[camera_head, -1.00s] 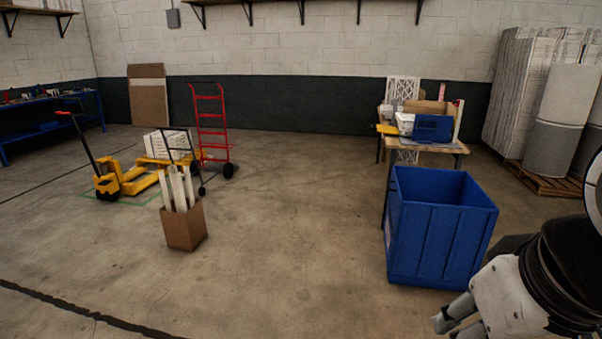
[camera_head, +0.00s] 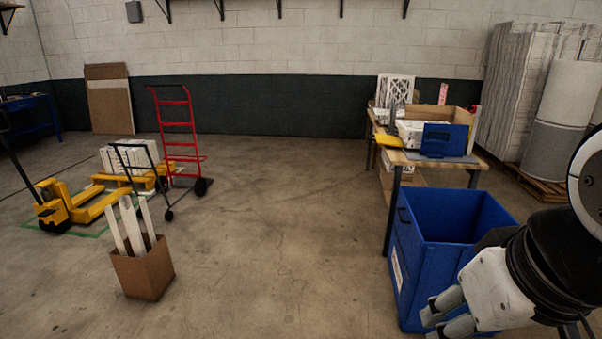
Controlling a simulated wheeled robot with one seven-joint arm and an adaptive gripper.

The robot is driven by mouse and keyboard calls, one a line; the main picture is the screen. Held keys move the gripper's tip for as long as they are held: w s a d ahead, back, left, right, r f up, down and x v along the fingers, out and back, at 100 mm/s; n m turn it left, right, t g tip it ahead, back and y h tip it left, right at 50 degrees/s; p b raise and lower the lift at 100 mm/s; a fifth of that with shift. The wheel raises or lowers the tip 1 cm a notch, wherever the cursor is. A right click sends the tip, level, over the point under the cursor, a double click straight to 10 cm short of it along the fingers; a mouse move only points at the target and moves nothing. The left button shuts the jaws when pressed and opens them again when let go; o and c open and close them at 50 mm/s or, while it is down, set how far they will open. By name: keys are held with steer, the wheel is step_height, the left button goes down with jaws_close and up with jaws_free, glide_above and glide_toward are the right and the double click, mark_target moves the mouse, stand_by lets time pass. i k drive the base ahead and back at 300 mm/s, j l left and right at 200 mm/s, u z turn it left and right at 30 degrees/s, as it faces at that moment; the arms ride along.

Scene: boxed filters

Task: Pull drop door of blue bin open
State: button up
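A large blue bin (camera_head: 405,262) with an open top stands on the floor at the right. A dark handle slot and a white label show on its left side; I cannot make out a door on it. A smaller blue container (camera_head: 446,138) stands upright on the table behind it, its front facing me; whether it has a drop door is too small to tell. My gripper (camera_head: 436,318) is at the lower right, in front of the large bin's near side in the picture and covering part of it. Its two fingers look parted, with nothing between them.
The wooden table (camera_head: 408,158) holds white boxes and a cardboard box. Wrapped rolls stand on a pallet (camera_head: 545,183) at the right. A carton of white strips (camera_head: 142,273), a red hand truck (camera_head: 180,140) and a yellow pallet jack (camera_head: 95,208) stand left. The middle floor is clear.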

mark_target(410, 237)
steer(key=i+j+z, duration=0.85)
steer(key=i+j, duration=0.2)
steer(key=i, duration=0.3)
steer(key=i+j, duration=0.15)
steer(key=i, duration=0.4)
steer(key=i+j+z, duration=0.1)
steer(key=i, duration=0.4)
steer(key=j, duration=0.1)
